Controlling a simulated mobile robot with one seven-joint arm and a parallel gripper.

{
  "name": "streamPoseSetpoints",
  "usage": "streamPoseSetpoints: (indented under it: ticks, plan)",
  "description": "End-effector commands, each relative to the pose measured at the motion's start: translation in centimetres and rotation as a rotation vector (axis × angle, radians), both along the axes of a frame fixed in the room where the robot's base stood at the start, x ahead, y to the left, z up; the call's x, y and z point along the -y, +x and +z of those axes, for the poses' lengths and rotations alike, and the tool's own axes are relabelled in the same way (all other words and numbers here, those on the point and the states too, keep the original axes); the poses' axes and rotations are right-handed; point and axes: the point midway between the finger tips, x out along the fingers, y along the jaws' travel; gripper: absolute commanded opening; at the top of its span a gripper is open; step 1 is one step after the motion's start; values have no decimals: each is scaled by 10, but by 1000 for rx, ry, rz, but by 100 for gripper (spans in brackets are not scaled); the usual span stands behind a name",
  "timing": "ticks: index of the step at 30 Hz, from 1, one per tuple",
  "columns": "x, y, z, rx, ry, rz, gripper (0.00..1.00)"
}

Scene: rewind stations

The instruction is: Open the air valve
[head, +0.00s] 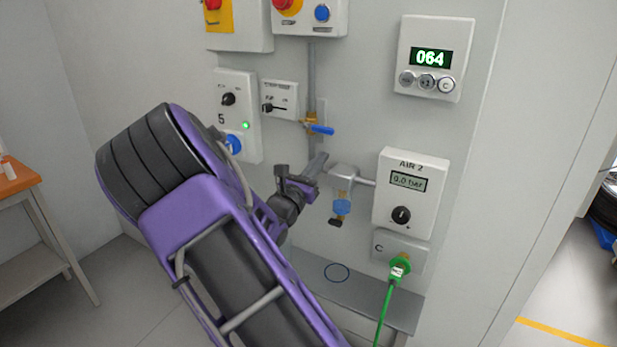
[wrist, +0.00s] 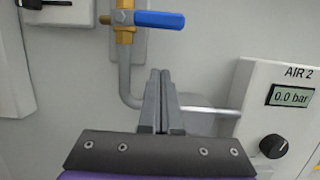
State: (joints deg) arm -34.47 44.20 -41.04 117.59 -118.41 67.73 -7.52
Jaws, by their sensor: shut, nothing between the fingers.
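The air valve has a brass body (head: 311,118) on a vertical grey pipe and a blue lever (head: 321,129). The lever points right, across the pipe, roughly level. In the wrist view the blue lever (wrist: 158,19) lies at the top, just beyond the fingertips. My gripper (head: 318,160) is just below the lever, pointing up toward it. In the wrist view my gripper (wrist: 160,75) has its two fingers together with nothing between them. A gap shows between fingertips and lever. The AIR 2 box (head: 411,195) reads 0.0 bar.
A filter unit with a blue bowl (head: 342,207) hangs right of my gripper. A green cable (head: 384,312) plugs in below the AIR 2 box. A switch box (head: 236,115) and a small lever box (head: 280,99) are at left. A grey shelf (head: 370,299) sits below.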

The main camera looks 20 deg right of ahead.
Motion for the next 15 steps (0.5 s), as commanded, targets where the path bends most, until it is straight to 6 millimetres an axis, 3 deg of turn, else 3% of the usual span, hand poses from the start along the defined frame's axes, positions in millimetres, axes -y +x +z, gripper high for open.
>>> streamPoseSetpoints:
  ticks: [6,15]
  plan:
    - [0,1,31,3,2,2,0]
    - [0,1,40,0,0,1,0]
